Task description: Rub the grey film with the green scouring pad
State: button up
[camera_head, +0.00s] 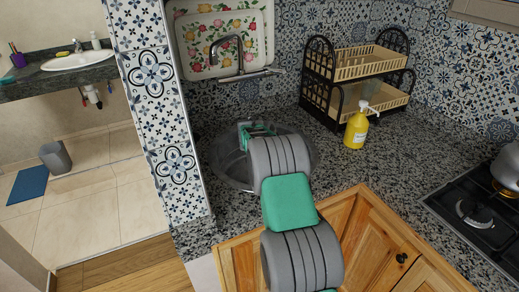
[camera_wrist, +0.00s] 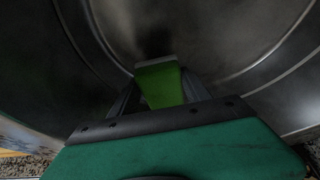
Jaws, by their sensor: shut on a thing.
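My gripper (camera_head: 255,131) reaches down into the round steel sink (camera_head: 226,172) in the corner counter. In the wrist view it is shut on the green scouring pad (camera_wrist: 162,87), which sticks out beyond the fingers toward the sink's inner surface. I cannot tell whether the pad touches the steel. A dark, smudgy patch (camera_wrist: 154,42) lies on the sink surface just past the pad's tip; it may be the grey film, but its edges are unclear. In the head view, my arm hides much of the sink, and I cannot make out the pad or the film.
The sink's curved wall (camera_wrist: 230,40) surrounds my gripper. A tap (camera_head: 238,58) stands behind the sink, with a floral tray (camera_head: 190,72) against the tiles. A yellow pump bottle (camera_head: 356,130) and a two-tier rack (camera_head: 336,92) stand right. A gas hob (camera_head: 450,190) is farther right.

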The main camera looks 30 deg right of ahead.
jog(key=shift+r+p, duration=0.75)
jog(key=shift+r, duration=1.05)
